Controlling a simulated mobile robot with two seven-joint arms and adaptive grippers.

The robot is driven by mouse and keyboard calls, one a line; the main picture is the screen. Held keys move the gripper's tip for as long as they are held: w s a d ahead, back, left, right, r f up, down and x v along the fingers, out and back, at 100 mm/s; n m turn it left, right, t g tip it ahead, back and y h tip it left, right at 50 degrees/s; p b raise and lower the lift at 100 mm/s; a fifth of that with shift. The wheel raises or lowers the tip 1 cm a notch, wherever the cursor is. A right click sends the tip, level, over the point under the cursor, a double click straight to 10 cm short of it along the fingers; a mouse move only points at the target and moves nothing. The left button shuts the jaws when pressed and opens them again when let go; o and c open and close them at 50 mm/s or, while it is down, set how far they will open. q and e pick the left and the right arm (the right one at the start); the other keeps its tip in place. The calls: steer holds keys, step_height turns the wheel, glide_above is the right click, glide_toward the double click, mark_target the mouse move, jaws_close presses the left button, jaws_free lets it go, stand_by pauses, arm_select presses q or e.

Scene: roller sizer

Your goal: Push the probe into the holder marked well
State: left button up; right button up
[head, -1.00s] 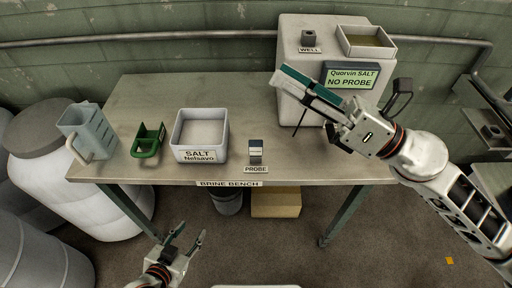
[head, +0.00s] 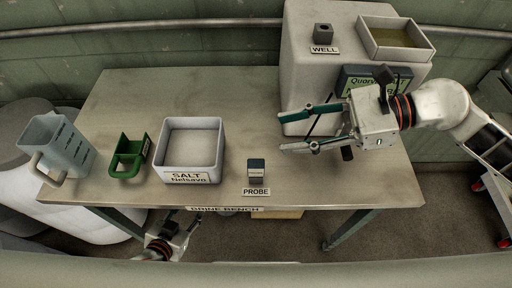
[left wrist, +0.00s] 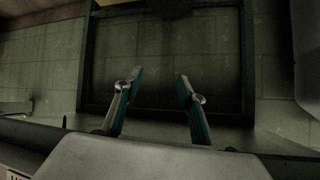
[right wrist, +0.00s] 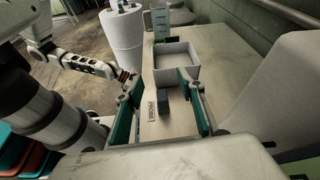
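The probe (head: 257,168) is a small dark-topped block with a pale label, standing at the bench's front edge behind the PROBE sign. It also shows in the right wrist view (right wrist: 164,97), beyond the fingers and in the gap between them. The holder marked WELL (head: 323,33) is a small dark grey block on top of the white machine. My right gripper (head: 283,131) is open and empty, above the bench to the right of the probe and apart from it. My left gripper (head: 180,217) is open and empty at the bench's front edge, partly hidden by it.
The white machine (head: 303,65) has a display, partly covered by my right gripper, and an open tray (head: 397,56) on top. A thin dark rod shows behind my right fingers. A salt box (head: 217,143), green scoop (head: 127,157) and jug (head: 52,150) stand left. Bare bench lies between.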

step_height(320, 180, down, 4)
steer(key=w+b, duration=0.1)
steer(key=b, duration=0.5)
glide_toward(256, 167)
steer(key=shift+w+a+f+m, duration=0.4)
steer(key=shift+w+a+f, duration=0.55)
steer(key=shift+a+f, duration=0.15)
steer(key=shift+f, duration=0.3)
steer(key=shift+s+a+f, duration=0.1)
steer(key=shift+a+f, duration=0.05)
steer(key=shift+a, duration=1)
steer(key=x, duration=0.2)
steer(key=p+x, duration=0.1)
steer(key=x, duration=0.1)
steer(key=shift+s, duration=0.25)
steer(key=shift+a+f, duration=0.3)
steer(key=shift+a, duration=0.25)
arm_select(q)
step_height(256, 167, down, 7)
steer(key=s, duration=0.1)
steer(key=shift+a+r+g, duration=0.15)
steer(key=shift+a+g, duration=0.15)
steer(key=shift+a, duration=0.1)
arm_select(e)
steer(key=c, duration=1.1)
